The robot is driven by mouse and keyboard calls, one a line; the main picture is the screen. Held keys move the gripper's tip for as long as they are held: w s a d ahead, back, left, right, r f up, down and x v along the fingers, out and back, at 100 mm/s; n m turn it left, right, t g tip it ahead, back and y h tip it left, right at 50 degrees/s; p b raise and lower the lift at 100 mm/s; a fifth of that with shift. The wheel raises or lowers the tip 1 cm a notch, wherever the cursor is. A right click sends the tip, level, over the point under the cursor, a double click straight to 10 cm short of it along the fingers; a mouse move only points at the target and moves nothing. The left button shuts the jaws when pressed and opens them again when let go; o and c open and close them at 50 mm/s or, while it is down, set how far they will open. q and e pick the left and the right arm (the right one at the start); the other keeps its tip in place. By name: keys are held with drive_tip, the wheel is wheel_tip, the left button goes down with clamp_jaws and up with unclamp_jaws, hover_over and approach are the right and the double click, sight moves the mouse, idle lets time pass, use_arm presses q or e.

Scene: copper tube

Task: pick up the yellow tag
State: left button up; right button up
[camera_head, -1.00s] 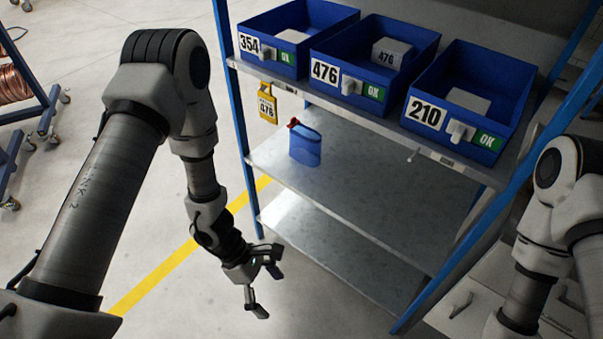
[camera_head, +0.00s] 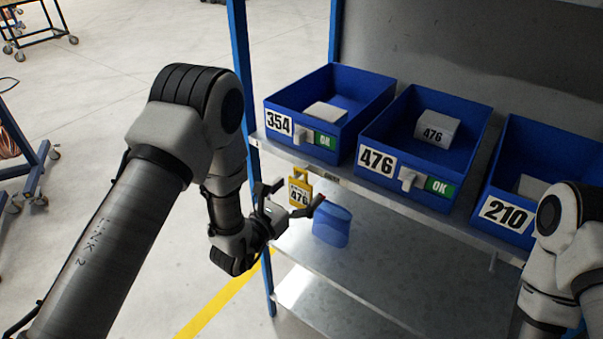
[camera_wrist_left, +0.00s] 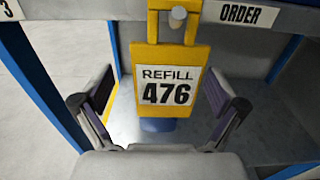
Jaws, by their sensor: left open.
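The yellow tag (camera_head: 300,183) hangs below the front edge of the upper shelf, under the bin marked 354. In the left wrist view the yellow tag (camera_wrist_left: 192,62) reads "REFILL 476" and has a loop handle at its top. My left gripper (camera_head: 291,198) is open at the tag. In the left wrist view its two fingers (camera_wrist_left: 158,106) stand on either side of the tag's lower part, with gaps on both sides. The tag is not gripped. My right arm shows at the right edge, but its gripper is out of view.
Blue bins marked 354 (camera_head: 333,150), 476 (camera_head: 397,187) and 210 (camera_head: 510,235) stand on the upper shelf (camera_head: 340,172). A blue container (camera_head: 332,228) stands on the shelf below, behind the tag. A blue post (camera_head: 240,60) rises left of the bins.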

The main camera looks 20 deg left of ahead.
use_arm(q)
drive_tip(key=shift+w+d+f, duration=0.2)
drive_tip(key=shift+w, duration=0.3)
drive_tip(key=shift+d, duration=0.15)
drive_tip(key=shift+s+d+r, duration=0.1)
drive_tip(key=shift+s+r, duration=0.35)
drive_tip(key=shift+s, duration=0.2)
drive_tip(key=c, duration=0.6)
drive_tip(key=shift+s, duration=0.1)
drive_tip(key=c, duration=0.4)
drive_tip(key=shift+w+f, duration=0.25)
drive_tip(key=shift+w, duration=0.05)
drive_tip(key=shift+c, duration=0.2)
use_arm(e)
drive_tip(key=shift+w+d, duration=0.1)
drive_tip(key=shift+d, duration=0.05)
drive_tip(key=shift+d+f, duration=0.1)
